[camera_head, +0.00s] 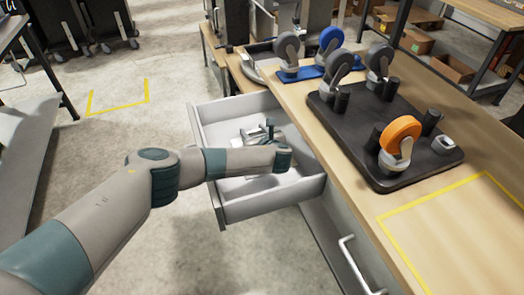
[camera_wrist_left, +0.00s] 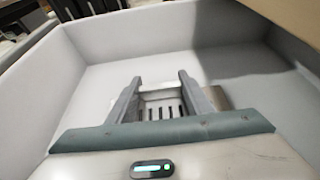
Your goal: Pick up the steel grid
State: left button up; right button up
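The steel grid (camera_wrist_left: 161,108) is a pale metal piece with dark slots, seen in the left wrist view inside the open drawer (camera_head: 262,208). My left gripper (camera_wrist_left: 157,82) reaches down into the drawer. Its two grey fingers stand apart, with the slotted part of the grid showing between them. I cannot tell whether either finger touches it. In the head view my left wrist (camera_head: 283,158) hangs over the drawer and hides much of what lies there; the gripper (camera_head: 257,132) shows just beyond it. My right gripper is in neither view.
The drawer's pale walls surround the gripper closely. The wooden bench beside it carries a dark tray (camera_head: 425,165) with an orange caster (camera_head: 400,135), grey casters and black cylinders. A blue tray (camera_head: 308,73) with casters stands farther back. A yellow outline (camera_head: 460,195) marks bare bench.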

pick_arm(q)
jog(key=shift+r, duration=0.75)
notch_tip(320, 180, up, 17)
jog(key=b, duration=0.1)
jog(key=shift+f, duration=0.2)
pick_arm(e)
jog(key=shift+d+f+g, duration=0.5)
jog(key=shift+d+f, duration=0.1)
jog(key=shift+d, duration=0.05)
pick_arm(q)
jog(key=shift+a, duration=0.15)
jog(key=s+a+r+m+h, duration=0.1)
jog(key=s+a+r, duration=0.4)
jog(key=s+a, duration=0.5)
jog(key=s+a+r+m+h, duration=0.2)
jog(key=s+a+r, duration=0.4)
jog(key=s+a, duration=0.3)
jog(key=shift+s+a+m+t+h, duration=0.3)
jog(key=shift+s+a+t+h, duration=0.1)
jog(key=shift+h, duration=0.2)
